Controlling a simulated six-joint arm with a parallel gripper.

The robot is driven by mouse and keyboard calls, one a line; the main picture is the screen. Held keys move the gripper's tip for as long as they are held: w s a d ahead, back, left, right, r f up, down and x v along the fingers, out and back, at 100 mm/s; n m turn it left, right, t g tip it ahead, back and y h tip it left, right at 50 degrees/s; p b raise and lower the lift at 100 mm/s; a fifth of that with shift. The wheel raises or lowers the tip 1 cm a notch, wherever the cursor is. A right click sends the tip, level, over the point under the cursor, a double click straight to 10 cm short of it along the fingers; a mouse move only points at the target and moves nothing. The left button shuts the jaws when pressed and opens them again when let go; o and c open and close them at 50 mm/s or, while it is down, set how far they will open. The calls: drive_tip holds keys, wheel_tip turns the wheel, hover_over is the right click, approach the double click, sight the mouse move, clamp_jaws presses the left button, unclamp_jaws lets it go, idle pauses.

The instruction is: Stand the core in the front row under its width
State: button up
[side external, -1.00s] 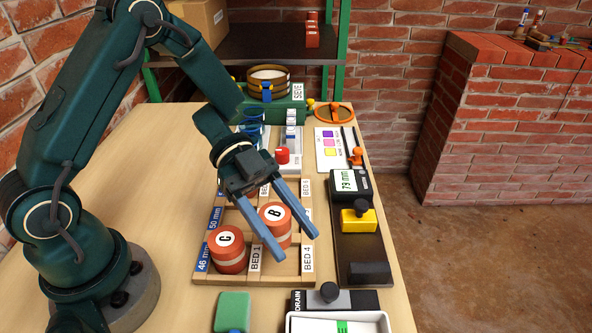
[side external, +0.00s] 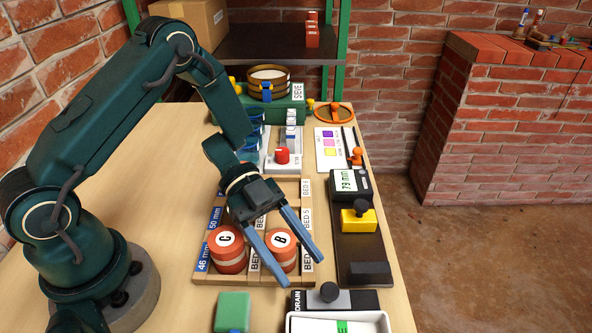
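The core marked B (side external: 281,246), a red cylinder with a pale band, stands upright between the fingers of my gripper (side external: 300,267). The fingers lie along both its sides and appear shut on it. It is over the front row of the wooden bed rack (side external: 238,279), right of the core marked C (side external: 227,250), at about the same height. I cannot tell whether its base rests on the rack. The row labels 46 mm (side external: 204,262) and 50 mm (side external: 217,222) run along the rack's left edge. My gripper partly hides the bed labels.
A gauge reading 79 mm (side external: 349,182) and a yellow block (side external: 358,221) sit on a dark base at right. A white tray (side external: 296,321) and a green block (side external: 232,308) lie in front. The sieve (side external: 285,103) is behind.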

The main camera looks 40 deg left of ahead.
drive_tip(key=shift+o, duration=0.8)
drive_tip(key=shift+r, duration=0.1)
